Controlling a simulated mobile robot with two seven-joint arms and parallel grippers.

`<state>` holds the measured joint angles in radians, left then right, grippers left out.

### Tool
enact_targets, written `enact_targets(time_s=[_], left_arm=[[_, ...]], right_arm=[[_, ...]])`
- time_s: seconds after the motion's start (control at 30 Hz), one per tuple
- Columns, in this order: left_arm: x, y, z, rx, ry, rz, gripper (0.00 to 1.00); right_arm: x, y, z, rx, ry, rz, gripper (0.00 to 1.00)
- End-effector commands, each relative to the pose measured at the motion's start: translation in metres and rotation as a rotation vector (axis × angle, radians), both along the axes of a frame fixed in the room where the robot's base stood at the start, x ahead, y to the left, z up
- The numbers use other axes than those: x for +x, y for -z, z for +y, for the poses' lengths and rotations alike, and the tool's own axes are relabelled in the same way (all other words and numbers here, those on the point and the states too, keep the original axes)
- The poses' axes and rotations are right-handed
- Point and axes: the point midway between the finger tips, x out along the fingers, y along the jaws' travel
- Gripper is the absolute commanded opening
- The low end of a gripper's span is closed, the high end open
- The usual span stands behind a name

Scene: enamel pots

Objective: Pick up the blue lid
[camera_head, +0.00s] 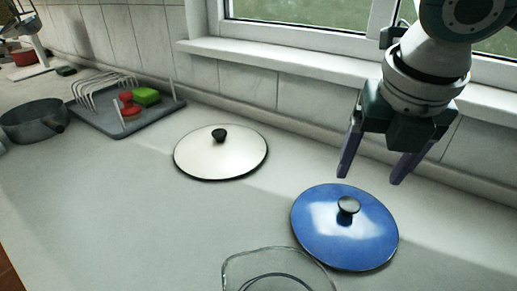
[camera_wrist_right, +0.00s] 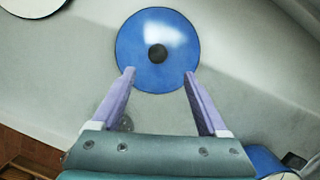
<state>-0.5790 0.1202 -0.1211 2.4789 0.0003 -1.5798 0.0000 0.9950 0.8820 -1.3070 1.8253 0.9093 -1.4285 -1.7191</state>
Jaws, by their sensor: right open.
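The blue lid (camera_head: 325,235) lies flat on the counter, its dark round knob (camera_head: 348,205) facing up. It also shows in the right wrist view (camera_wrist_right: 130,48), ahead of the fingertips. My right gripper (camera_head: 370,174) is open and empty, above and behind the lid in the head view. In the wrist view its purple fingers (camera_wrist_right: 160,76) are spread apart and overlap the lid's near edge, with the knob between and beyond them. A small arm-like shape (camera_head: 22,22) at the far upper left may be my left arm; its jaws are too small to read.
A cream lid (camera_head: 215,160) lies left of the blue lid. A clear glass item (camera_head: 275,262) is close in front. A grey pot (camera_head: 35,121) and a dish rack (camera_head: 115,115) stand at left. The window sill (camera_head: 260,55) runs behind. The counter's left middle is clear.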

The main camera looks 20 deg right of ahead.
Motion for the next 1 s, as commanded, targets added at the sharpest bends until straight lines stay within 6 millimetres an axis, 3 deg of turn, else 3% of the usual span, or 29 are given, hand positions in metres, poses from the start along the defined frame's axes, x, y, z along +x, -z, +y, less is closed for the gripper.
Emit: enact_targets(time_s=[0.7, 1.0], left_arm=[[0.000, 0.016, 0.001, 0.001, -0.002, -0.001, 0.90], [0.000, 0.016, 0.001, 0.000, -0.001, -0.001, 0.90]], right_arm=[[0.025, 0.090, -0.009, -0.004, -0.004, 0.002, 0.77], [0.026, 0.093, -0.009, -0.004, -0.006, 0.001, 0.76]])
